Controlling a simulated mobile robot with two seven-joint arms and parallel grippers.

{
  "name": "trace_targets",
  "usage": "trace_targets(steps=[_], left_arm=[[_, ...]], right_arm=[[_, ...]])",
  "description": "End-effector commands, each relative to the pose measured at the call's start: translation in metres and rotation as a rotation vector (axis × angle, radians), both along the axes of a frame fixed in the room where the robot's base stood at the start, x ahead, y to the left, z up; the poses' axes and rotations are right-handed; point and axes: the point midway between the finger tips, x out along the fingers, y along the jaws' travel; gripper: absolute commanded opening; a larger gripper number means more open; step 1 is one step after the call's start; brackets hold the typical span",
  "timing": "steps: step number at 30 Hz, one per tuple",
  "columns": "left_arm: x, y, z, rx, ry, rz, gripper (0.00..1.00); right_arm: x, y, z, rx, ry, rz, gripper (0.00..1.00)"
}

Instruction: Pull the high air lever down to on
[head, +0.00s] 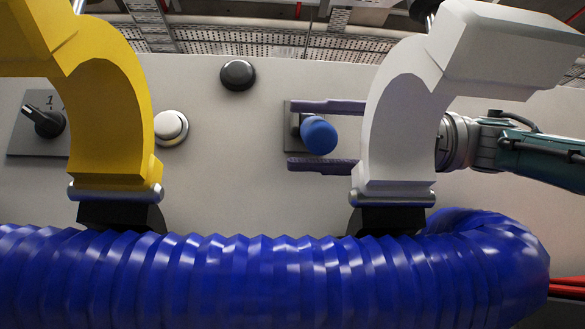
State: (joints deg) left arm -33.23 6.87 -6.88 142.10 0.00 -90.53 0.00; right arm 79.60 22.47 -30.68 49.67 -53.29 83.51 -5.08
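A lever with a round blue knob (319,135) sticks out from a small grey plate on the light panel, right of the picture's middle. I take it as the air lever; no label on it is readable. My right gripper (296,135) reaches in from the right behind the white curved part. Its two dark fingers are spread, one above and one below the blue knob, with a visible gap on each side. The gripper's palm is hidden by the white part. My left gripper is not in view.
A white curved part (402,115) and a yellow one (120,110) stand in front of the panel (240,190). A thick ribbed blue hose (240,280) crosses the bottom. A black button (238,75), a white button (170,127) and a rotary switch (46,122) sit further left.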

Motion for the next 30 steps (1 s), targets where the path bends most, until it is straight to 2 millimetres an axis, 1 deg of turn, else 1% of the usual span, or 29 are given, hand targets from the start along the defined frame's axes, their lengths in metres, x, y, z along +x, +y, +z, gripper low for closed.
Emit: trace_targets(steps=[8, 11, 14, 22, 27, 30], left_arm=[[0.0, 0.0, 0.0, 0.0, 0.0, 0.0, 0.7], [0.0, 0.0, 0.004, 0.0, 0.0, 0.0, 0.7], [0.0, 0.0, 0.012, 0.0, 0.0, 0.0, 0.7], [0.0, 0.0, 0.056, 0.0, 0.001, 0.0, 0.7], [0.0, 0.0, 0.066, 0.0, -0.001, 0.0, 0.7], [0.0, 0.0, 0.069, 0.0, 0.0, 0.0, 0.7]], right_arm=[[0.0, 0.0, 0.001, 0.002, 0.001, 0.001, 0.7], [0.0, -0.004, 0.002, 0.001, 0.003, 0.0, 0.7], [0.001, -0.018, 0.004, 0.001, 0.005, -0.003, 0.7], [0.0, -0.077, 0.01, 0.002, 0.007, -0.005, 0.7], [0.001, -0.092, 0.004, 0.001, 0.004, -0.001, 0.7], [0.0, -0.097, 0.003, 0.001, 0.003, 0.0, 0.7]])
